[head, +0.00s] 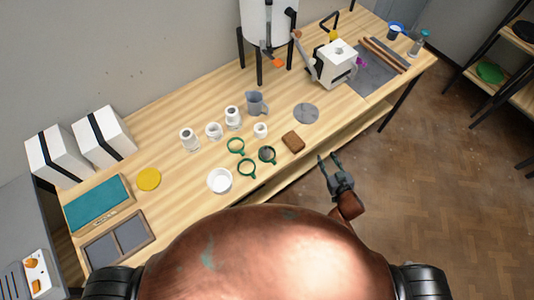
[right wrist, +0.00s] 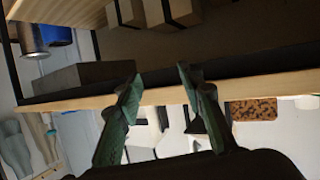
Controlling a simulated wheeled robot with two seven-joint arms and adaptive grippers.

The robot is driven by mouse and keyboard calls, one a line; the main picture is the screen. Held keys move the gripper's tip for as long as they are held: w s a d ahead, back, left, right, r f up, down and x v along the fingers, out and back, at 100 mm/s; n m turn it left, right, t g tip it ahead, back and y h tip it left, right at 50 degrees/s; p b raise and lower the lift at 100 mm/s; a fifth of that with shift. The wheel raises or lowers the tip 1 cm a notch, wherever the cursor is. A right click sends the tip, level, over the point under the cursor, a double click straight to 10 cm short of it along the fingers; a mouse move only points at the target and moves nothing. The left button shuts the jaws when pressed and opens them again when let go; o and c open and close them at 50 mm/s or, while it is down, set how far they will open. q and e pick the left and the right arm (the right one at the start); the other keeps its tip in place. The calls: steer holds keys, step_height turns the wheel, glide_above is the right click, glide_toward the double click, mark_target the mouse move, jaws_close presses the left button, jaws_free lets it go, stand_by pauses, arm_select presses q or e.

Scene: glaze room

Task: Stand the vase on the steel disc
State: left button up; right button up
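The grey steel disc (head: 306,113) lies flat and bare on the wooden table, right of the grey pitcher. Several small white vessels stand upright left of it. The two taller ones, a left one (head: 189,140) and a right one (head: 233,118), look most like a vase; I cannot tell which is meant. My right gripper (head: 328,158) is open and empty, off the table's front edge, right of the brown block. In the right wrist view its fingers (right wrist: 157,78) are apart with nothing between them. My left gripper is out of view.
A white machine (head: 338,64) stands behind right. A lower shelf (right wrist: 260,86) runs beneath the tabletop.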

mark_target(268, 150)
steer(key=w+a+r+n+t+y, duration=0.1)
steer(key=a+r+y, duration=0.15)
steer(key=r, duration=0.35)
steer(key=w+a+r+t+y, duration=0.1)
steer(key=a+r, duration=0.2)
steer(key=r, duration=0.4)
steer(key=a+n+y, duration=0.1)
steer(key=a+y, duration=0.1)
steer(key=a, duration=0.1)
steer(key=a+n+g+y, duration=0.1)
steer(key=a+n+y, duration=0.1)
steer(key=a, duration=0.1)
steer(key=s+a+n+g+y, duration=0.1)
steer(key=a+y, duration=0.1)
steer(key=a, duration=0.1)
steer(key=shift+n+b, duration=0.3)
steer(key=shift+n, duration=0.1)
steer(key=s+a+n+g+y, duration=0.1)
steer(key=s+a+f+n+g+y, duration=0.1)
steer(key=a+g, duration=0.1)
steer(key=s+a+f+n+g+y, duration=0.1)
steer(key=s+g, duration=0.1)
steer(key=shift+a+n+y, duration=0.3)
steer(key=shift+a+y, duration=0.05)
steer(key=shift+s+a+f, duration=0.15)
steer(key=shift+a, duration=0.2)
steer(key=x, duration=0.7)
steer(key=shift+s+a+r, duration=0.3)
steer(key=shift+a+r, duration=0.1)
steer(key=shift+c, duration=0.2)
